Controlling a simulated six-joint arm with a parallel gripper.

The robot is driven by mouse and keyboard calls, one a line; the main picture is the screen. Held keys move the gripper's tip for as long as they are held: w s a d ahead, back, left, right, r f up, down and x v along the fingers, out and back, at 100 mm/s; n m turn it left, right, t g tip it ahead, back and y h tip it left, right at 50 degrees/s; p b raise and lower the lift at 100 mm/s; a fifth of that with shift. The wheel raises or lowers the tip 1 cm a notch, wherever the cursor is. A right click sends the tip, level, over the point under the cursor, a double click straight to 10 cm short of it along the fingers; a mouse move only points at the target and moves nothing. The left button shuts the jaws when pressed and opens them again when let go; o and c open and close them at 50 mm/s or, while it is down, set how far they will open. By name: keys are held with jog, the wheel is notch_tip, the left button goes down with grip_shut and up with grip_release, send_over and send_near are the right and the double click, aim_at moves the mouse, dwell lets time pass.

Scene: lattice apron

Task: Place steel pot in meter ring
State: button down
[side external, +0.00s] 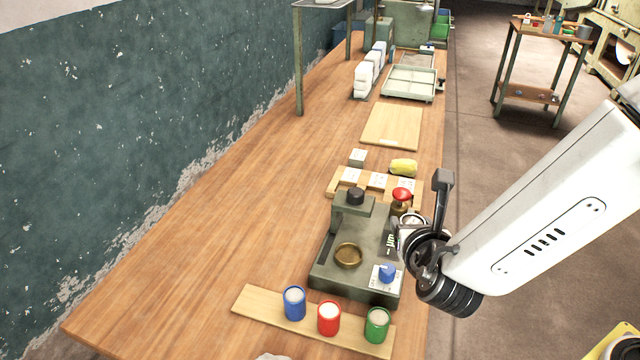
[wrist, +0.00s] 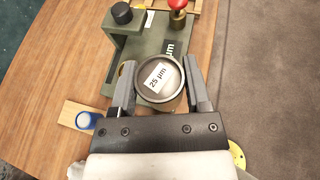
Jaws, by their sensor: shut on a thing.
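The steel pot (wrist: 158,80), a round can with a "25 µm" label on top, sits between the two fingers of my gripper (wrist: 160,68), which is shut on it. In the side view my gripper (side external: 425,222) is at the right edge of the green meter, and the pot (side external: 411,224) is partly hidden by the fingers. The meter (side external: 325,270) is a green block with a black knob on its raised back part. Its brass ring (side external: 348,256) lies on the lower deck, left of my gripper, and looks empty. In the wrist view the ring is mostly hidden by the left finger.
A blue knob (side external: 387,272) on a white plate sits on the meter's front right. Blue (side external: 294,304), red (side external: 329,319) and green (side external: 377,325) pots stand on a board in front. A red-topped brass piece (side external: 401,197) and a yellow item (side external: 403,167) are behind. The table's left is clear.

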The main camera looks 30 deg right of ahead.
jog(key=shift+w+a+f, duration=0.55)
jog(key=shift+w+f, duration=0.9)
jog(key=shift+w, duration=0.45)
jog(key=shift+w+a+f, duration=0.6)
jog(key=shift+w+f, duration=0.8)
jog(key=shift+w, duration=0.45)
jog(key=shift+w+a+f, duration=0.55)
jog(key=shift+w+f, duration=0.9)
jog(key=shift+w, duration=0.45)
jog(key=shift+w+a+f, duration=0.1)
jog(key=shift+w+f, duration=0.2)
jog(key=shift+f, duration=1.55)
jog(key=shift+f, duration=0.1)
jog(key=shift+c, duration=0.3)
grip_release()
